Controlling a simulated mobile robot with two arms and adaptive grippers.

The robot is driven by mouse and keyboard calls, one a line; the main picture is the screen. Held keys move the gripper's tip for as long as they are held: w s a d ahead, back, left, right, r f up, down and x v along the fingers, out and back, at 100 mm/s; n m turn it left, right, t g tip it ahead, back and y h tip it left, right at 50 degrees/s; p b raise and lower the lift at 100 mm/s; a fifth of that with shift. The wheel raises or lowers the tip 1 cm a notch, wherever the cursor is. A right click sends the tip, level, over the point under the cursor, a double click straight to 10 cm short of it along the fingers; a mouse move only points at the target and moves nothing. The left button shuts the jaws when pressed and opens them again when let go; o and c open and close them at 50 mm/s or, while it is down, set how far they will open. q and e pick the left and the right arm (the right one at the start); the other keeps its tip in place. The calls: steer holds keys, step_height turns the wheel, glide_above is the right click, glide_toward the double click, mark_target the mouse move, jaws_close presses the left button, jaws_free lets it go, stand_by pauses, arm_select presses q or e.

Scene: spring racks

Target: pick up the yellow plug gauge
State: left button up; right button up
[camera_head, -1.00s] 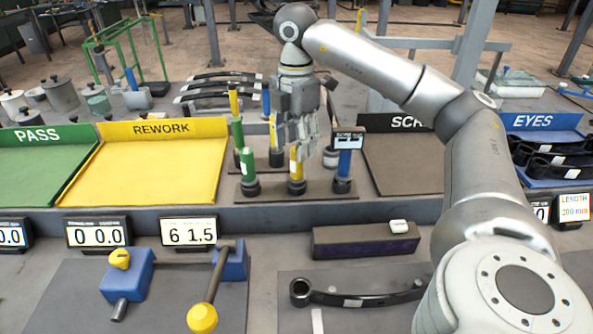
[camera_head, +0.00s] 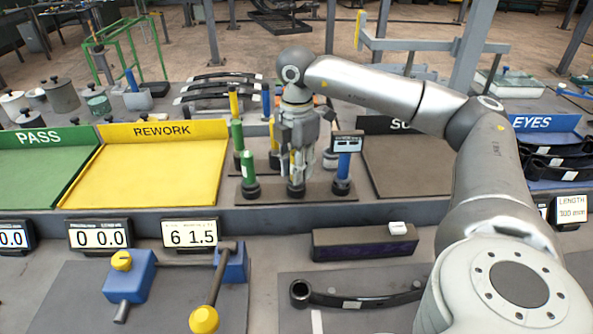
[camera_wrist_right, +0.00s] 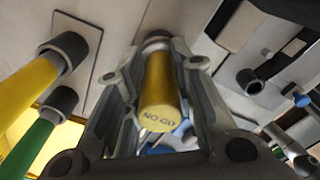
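The yellow plug gauge is a yellow cylinder marked NO GO (camera_wrist_right: 160,85), seen nearly end-on in the right wrist view. It stands upright in a dark base ring on the grey rack plate (camera_head: 270,191). In the head view my right gripper (camera_head: 297,178) points straight down over it and mostly hides it. In the right wrist view one finger lies on each side of the gauge, close to it. Whether they touch it cannot be told. My left gripper is not in view.
Green gauges (camera_head: 248,168) stand to the left, with another yellow gauge (camera_wrist_right: 25,90) in the wrist view. A blue gauge (camera_head: 343,168) and a small display (camera_head: 346,144) stand close on the right. The yellow rework tray (camera_head: 150,172) lies left of the rack.

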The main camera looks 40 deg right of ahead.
steer(key=c, duration=0.3)
steer(key=shift+r, duration=0.1)
steer(key=shift+c, duration=0.2)
